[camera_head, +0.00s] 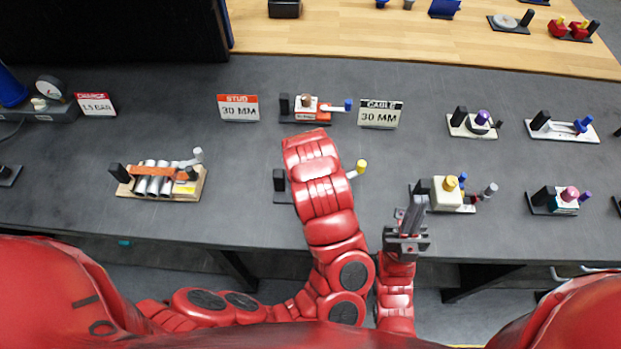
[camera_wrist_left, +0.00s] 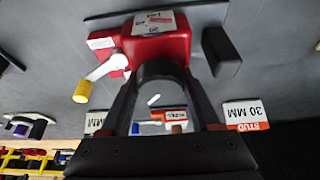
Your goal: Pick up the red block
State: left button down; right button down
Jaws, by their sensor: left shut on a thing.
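The red block (camera_wrist_left: 156,42), with white labels on it, shows in the left wrist view. A white lever with a yellow knob (camera_wrist_left: 82,92) sticks out at its side. My left gripper (camera_wrist_left: 158,78) is shut on the red block, its dark fingers reaching up to it. In the head view my left arm hides the block and the gripper; only the yellow knob (camera_head: 361,165) and a black post (camera_head: 279,180) beside the arm show. My right gripper (camera_head: 412,212) is at the table's front edge, right of the left arm, with no block at it; its finger gap is unclear.
The grey table (camera_head: 240,205) holds several fixtures. An orange-topped fixture (camera_head: 160,178) is at left, a cream block fixture (camera_head: 447,190) just beyond my right gripper. The STUD sign (camera_head: 238,107) and CABLE sign (camera_head: 380,114) stand behind. Bare table lies left of my left arm.

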pick_arm(q)
notch_tip(320, 180, up, 9)
jog(key=shift+w+f, duration=0.1)
jog(key=shift+f, duration=4)
jog(key=shift+f, duration=0.35)
jog(key=shift+f, duration=0.15)
